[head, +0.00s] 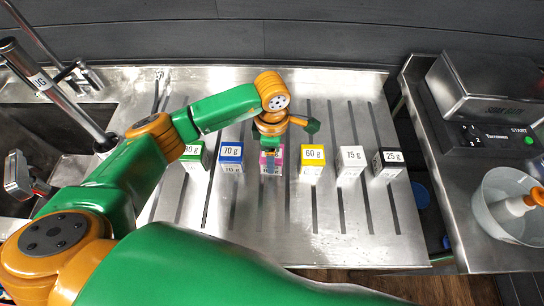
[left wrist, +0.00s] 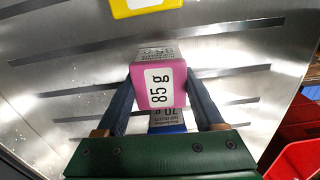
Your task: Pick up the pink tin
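The pink tin (head: 265,160) stands in the middle of a row of tins on the ribbed steel counter. It is partly hidden under my left gripper (head: 271,150) in the head view. The tin shows no clear gap from the counter. My right gripper is not in view.
A blue tin (head: 231,153) and a green tin (head: 195,158) stand left of it; a yellow tin (head: 313,154), a white tin (head: 350,160) and a black tin (head: 387,160) stand right. The counter front (head: 290,225) is clear. A bowl (head: 490,215) is far right.

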